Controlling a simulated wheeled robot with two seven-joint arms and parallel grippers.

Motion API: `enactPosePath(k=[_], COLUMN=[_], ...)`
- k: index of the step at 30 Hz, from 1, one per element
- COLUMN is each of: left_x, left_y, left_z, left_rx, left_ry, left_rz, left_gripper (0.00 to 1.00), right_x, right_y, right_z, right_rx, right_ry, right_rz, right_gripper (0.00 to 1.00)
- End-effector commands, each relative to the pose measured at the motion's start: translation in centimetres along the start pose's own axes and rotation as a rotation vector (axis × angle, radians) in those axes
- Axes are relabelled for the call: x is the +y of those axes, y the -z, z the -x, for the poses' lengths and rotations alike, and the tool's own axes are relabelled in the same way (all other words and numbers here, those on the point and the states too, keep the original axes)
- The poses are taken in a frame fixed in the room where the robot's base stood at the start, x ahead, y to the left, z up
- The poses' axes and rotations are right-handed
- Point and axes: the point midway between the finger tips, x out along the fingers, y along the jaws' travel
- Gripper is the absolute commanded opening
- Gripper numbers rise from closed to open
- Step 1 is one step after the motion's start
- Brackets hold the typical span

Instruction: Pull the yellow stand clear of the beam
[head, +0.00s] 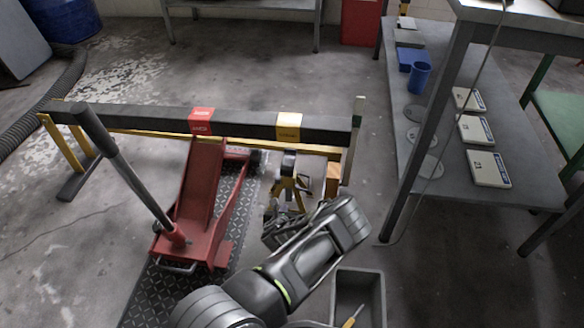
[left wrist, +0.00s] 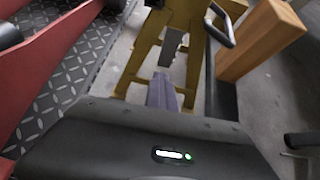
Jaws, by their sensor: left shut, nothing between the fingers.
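The yellow stand (head: 288,180) stands on the floor under the right part of the dark beam (head: 245,124). Its dark top is close below the beam's yellow label; I cannot tell whether they touch. My left gripper (head: 284,217) is low in front of the stand, shut and empty. In the left wrist view the stand's yellow legs (left wrist: 190,38) fill the top middle, and the gripper's fingers (left wrist: 168,68) point in between them. The gripper partly hides the stand's lower part in the head view. My right gripper is not in view.
A red floor jack (head: 196,205) with a long dark handle stands left of the stand on a tread-plate mat (head: 140,300). A wooden block (left wrist: 262,40) stands close right of the stand. A grey bin (head: 376,290) is at front right. A workbench (head: 400,190) stands further right.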

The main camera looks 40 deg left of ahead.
Motion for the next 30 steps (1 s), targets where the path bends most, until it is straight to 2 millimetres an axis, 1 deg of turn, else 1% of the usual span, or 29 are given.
enactPosePath(k=[4, 8, 30], left_x=[-0.1, -0.2, 0.2], left_y=[-0.2, 0.0, 3.2], left_z=[0.1, 0.5, 5.3], left_rx=[-0.004, -0.005, -0.007], left_ry=[0.002, 0.004, 0.005], left_rz=[0.0, -0.001, -0.001], left_gripper=[0.0, 0.0, 0.0], right_x=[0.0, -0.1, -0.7], right_y=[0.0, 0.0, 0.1], right_z=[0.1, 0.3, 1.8], right_rx=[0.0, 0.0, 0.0], right_ry=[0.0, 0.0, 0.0], right_rz=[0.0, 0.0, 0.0], right_gripper=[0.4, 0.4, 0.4])
